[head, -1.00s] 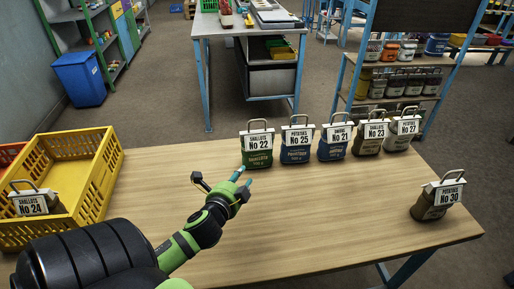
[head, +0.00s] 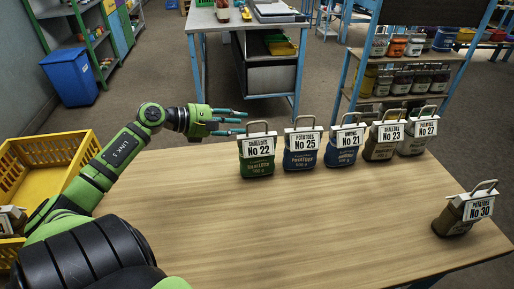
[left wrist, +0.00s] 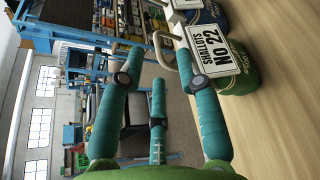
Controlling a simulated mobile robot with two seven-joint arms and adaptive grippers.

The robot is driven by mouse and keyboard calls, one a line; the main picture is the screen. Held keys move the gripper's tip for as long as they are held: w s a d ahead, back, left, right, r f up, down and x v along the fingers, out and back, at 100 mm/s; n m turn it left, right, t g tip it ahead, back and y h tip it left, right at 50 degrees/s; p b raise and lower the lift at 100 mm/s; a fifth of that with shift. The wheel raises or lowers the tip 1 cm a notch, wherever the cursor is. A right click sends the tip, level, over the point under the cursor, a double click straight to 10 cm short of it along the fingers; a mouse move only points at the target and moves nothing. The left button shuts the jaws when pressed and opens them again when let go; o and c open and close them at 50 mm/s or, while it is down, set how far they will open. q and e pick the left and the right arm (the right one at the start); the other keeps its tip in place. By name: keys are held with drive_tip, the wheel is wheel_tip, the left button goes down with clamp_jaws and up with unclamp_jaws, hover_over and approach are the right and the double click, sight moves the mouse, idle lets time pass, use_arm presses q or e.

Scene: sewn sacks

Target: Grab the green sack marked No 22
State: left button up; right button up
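The green sack marked No 22 (head: 257,166) stands upright on the table, leftmost in a row, with a white SHALLOTS tag and a wire handle on top. My left gripper (head: 240,122) is level with this handle, just left of it, with its fingers spread and pointing right. In the left wrist view, the open fingers (left wrist: 158,60) hold nothing. The green sack (left wrist: 238,78) shows there at the right, partly behind a finger, and its handle appears between the upper fingertips. I cannot tell whether a finger touches it. My right gripper is not in view.
The blue sack No 25 (head: 301,158) stands close to the right, then No 21 (head: 342,155), No 23 (head: 382,149) and No 27 (head: 414,143). No 30 (head: 453,222) stands alone at right. A yellow crate (head: 45,150) is at left. The table's middle (head: 290,225) is clear.

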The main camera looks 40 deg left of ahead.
sight(252, 123)
use_arm(q)
drive_tip(key=x, duration=0.1)
drive_tip(key=p+x, duration=0.1)
drive_tip(key=x, duration=0.2)
drive_tip(key=shift+w+a+r+p, duration=0.2)
drive_tip(key=shift+a+p, duration=0.1)
drive_tip(key=shift+p, duration=0.05)
drive_tip(key=shift+w+d+f, duration=0.3)
drive_tip(key=shift+w+f, duration=0.05)
drive_tip(key=shift+w, duration=0.15)
drive_tip(key=shift+c, duration=0.4)
clamp_jaws()
drive_tip(key=shift+r, duration=0.1)
